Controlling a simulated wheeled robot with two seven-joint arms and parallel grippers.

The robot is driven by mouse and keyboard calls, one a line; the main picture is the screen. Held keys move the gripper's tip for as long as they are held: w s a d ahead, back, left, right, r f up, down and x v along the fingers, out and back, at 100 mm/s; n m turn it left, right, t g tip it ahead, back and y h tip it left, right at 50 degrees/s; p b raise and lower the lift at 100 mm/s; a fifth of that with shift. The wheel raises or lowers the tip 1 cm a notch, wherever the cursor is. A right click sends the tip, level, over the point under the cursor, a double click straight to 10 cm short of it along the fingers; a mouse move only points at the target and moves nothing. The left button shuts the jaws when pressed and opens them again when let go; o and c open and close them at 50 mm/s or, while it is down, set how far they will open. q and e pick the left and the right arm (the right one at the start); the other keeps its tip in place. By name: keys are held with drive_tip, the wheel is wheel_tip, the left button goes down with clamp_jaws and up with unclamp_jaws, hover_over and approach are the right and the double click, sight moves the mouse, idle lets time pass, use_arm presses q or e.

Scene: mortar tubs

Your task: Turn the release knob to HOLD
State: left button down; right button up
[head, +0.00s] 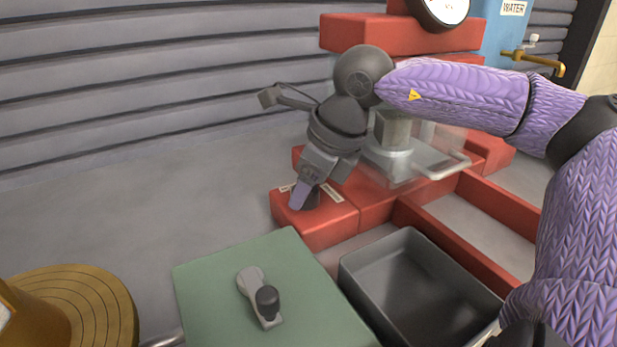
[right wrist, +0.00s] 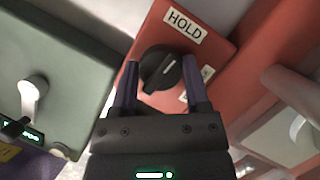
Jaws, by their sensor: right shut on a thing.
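The release knob (right wrist: 155,66) is a round black knob with a white line, on a red block (head: 336,219). A HOLD label (right wrist: 185,25) is above it in the right wrist view, and smaller labels lie to its right, partly hidden by my finger. The white line slants up and right, roughly toward HOLD. My right gripper (right wrist: 162,82) is shut on the knob, one finger on each side. In the head view my right gripper (head: 303,195) reaches down on the block and mostly hides the knob. My left gripper is not in view.
A green box (head: 215,290) with a grey lever (head: 252,284) stands in front. A dark grey tub (head: 410,280) sits right of it, by the red frame (head: 470,228). A clear guard (head: 430,165), gauge (head: 443,8) and blue WATER tank (head: 503,38) are behind.

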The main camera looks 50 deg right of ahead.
drive_tip(key=shift+n, duration=0.4)
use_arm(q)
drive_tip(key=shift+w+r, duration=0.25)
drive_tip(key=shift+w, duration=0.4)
use_arm(e)
drive_tip(key=shift+n+g, duration=0.3)
drive_tip(key=shift+n, duration=0.1)
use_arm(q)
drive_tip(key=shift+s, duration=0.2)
use_arm(e)
drive_tip(key=o, duration=1.3)
use_arm(q)
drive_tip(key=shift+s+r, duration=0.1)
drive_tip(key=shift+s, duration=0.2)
drive_tip(key=shift+p, duration=0.35)
use_arm(e)
drive_tip(key=shift+r, duration=0.1)
